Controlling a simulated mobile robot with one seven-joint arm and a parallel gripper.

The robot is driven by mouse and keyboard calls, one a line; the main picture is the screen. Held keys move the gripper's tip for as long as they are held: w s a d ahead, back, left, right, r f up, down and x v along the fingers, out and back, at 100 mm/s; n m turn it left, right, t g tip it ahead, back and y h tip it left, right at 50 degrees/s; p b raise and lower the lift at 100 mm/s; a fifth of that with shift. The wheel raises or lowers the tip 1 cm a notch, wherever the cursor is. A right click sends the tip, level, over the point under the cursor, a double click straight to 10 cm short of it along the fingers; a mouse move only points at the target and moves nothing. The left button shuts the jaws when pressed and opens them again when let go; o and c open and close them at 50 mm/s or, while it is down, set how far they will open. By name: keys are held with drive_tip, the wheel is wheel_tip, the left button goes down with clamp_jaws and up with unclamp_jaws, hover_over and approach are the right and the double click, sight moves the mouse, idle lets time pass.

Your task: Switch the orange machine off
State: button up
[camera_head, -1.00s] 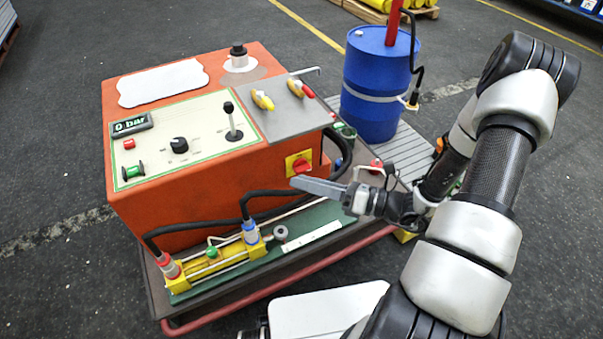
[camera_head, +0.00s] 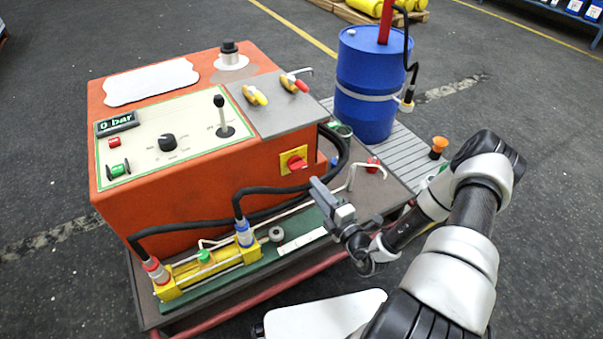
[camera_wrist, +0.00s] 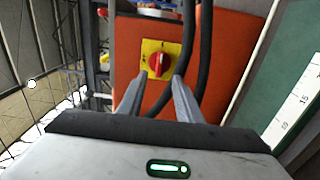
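The orange machine (camera_head: 180,200) stands left of centre in the head view, with a display reading 0 bar (camera_head: 117,123) on its top panel. A red rotary switch on a yellow plate (camera_head: 294,160) is on its right-hand side face. In the wrist view the red knob (camera_wrist: 158,64) sits on the yellow plate, straight ahead of the fingers and apart from them. My gripper (camera_head: 322,190) is just below and right of the switch in the head view. In the wrist view my gripper (camera_wrist: 157,85) has its two fingers spread, with nothing between them.
Black hoses (camera_wrist: 190,50) run close beside the switch and pass near the right finger. A yellow cylinder (camera_head: 205,270) lies along the front ledge. A blue barrel (camera_head: 368,85) stands behind.

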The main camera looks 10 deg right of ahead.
sight(300, 169)
drive_tip(key=b+x, duration=0.2)
drive_tip(key=x, duration=0.7)
drive_tip(key=shift+w+a, duration=0.1)
drive_tip(key=shift+w, duration=0.1)
clamp_jaws()
